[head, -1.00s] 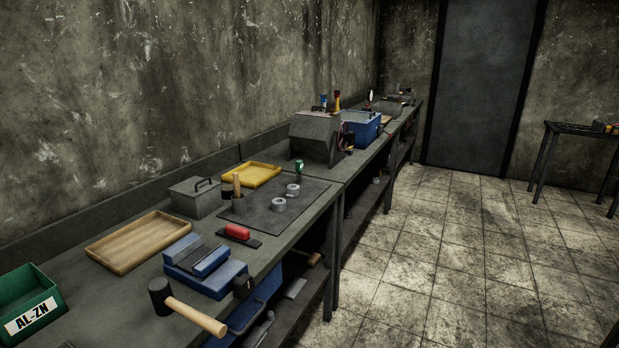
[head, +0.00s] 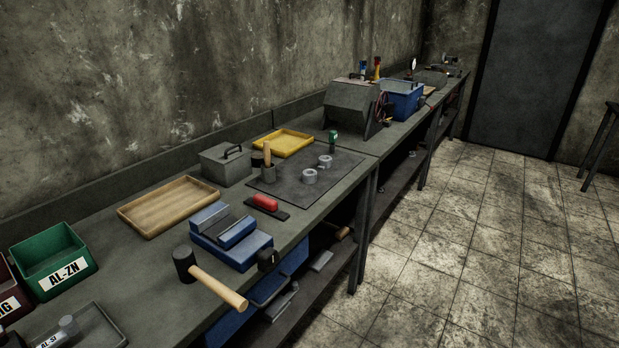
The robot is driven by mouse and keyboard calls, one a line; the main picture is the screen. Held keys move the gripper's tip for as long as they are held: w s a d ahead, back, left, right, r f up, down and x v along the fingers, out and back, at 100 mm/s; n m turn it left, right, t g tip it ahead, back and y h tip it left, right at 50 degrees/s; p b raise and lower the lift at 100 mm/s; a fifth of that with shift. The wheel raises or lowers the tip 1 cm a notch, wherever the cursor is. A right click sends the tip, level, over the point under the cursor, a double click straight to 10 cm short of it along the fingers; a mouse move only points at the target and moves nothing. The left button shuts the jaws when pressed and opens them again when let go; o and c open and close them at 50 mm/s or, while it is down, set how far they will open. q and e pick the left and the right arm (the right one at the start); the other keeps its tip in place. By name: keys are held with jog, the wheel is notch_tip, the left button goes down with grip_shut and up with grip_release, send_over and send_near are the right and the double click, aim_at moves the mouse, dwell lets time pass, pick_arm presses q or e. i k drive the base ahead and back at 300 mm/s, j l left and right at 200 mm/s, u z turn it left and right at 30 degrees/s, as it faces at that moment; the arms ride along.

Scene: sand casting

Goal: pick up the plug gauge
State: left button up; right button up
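A small upright piece with a green top (head: 333,139) stands at the back edge of the dark mat (head: 290,190) on the workbench. It may be the plug gauge, but it is too small to be sure. Two grey metal rings, a nearer one (head: 309,177) and a farther one (head: 325,162), sit on the mat in front of it. Neither of my grippers shows in the head view.
The long bench (head: 165,240) runs along the wall. A yellow tray (head: 283,143), lidded grey box (head: 226,165), wooden tray (head: 168,207), blue vise (head: 232,240), mallet (head: 217,288) and green bin (head: 52,262) crowd it. The tiled floor (head: 470,260) at right is clear.

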aim_at(333, 134)
jog(key=i+l+z, duration=0.15)
jog(key=i+l, duration=0.65)
jog(key=i, duration=0.15)
